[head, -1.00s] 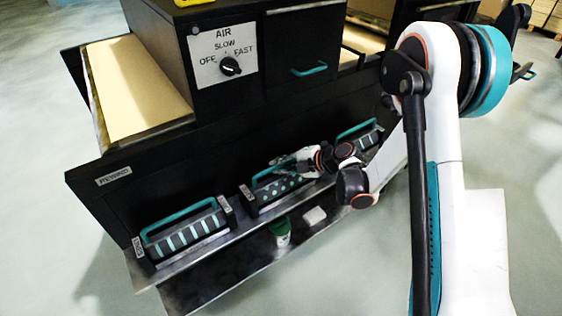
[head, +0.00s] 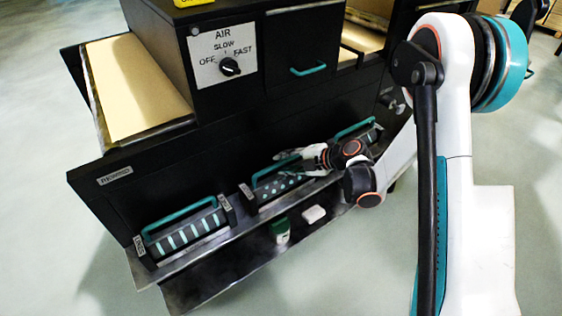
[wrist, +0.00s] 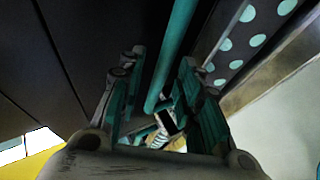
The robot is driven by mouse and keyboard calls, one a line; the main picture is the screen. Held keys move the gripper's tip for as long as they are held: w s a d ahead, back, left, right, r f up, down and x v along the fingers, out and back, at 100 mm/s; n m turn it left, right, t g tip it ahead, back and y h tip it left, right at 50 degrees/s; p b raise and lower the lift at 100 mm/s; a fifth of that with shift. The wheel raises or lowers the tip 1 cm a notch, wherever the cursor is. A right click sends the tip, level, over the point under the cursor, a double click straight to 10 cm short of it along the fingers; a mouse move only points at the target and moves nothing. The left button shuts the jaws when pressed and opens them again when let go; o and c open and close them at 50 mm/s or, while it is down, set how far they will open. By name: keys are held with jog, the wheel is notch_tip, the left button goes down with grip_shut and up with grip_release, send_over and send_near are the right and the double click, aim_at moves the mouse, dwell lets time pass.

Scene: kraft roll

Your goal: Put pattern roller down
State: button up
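The pattern roller (head: 277,188), dark with pale dots, sits in the middle place of the rack on the front of the black machine. Its teal handle (head: 262,173) stands above it, and my gripper (head: 287,160) is at the handle's right part. In the wrist view, my gripper (wrist: 163,100) has its two fingers apart, with the teal handle (wrist: 178,45) running between them. Gaps show beside the bar, so the fingers do not look closed on it. The dotted roller (wrist: 240,50) shows at the upper right there. My wrist hides part of the roller's right end.
A striped roller (head: 186,235) with a teal handle sits in the left place, and another roller (head: 365,140) in the right place. A lower shelf (head: 235,272) holds a green-and-white container (head: 281,231) and a white block (head: 314,214). The floor in front is clear.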

jog(key=p+v, duration=0.3)
jog(key=v, duration=0.6)
jog(key=w+d+r+m+t, duration=0.1)
jog(key=w+r+m+t, duration=0.25)
jog(key=r, duration=0.85)
jog(key=w+d+r+m+t, duration=0.15)
jog(key=r+t, duration=0.25)
jog(key=r, duration=0.7)
jog(key=s+d+r+m+t+h, duration=0.1)
jog(key=d+r+m+t+h, duration=0.25)
jog(key=r+m, duration=0.2)
jog(key=s+d+r+m+t+h, duration=0.1)
jog(key=d+r+m+t+h, duration=0.1)
jog(key=d+r+m+h, duration=0.4)
jog(key=s+d+f+m+g+h, duration=0.2)
jog(key=s+d+m+g, duration=0.15)
jog(key=s, duration=0.25)
jog(key=s+d+f+m+g+h, duration=0.2)
jog(key=s+m, duration=0.3)
jog(key=s, duration=0.1)
jog(key=s+a+f+m+g+y, duration=0.1)
jog(key=s+a+f+g, duration=0.2)
jog(key=s+f, duration=0.2)
jog(key=s+a+f+m+g+y, duration=0.1)
jog(key=s+f, duration=0.4)
jog(key=s, duration=0.7)
jog(key=a+g+y, duration=0.1)
jog(key=a+g, duration=0.1)
jog(key=shift+a, duration=0.4)
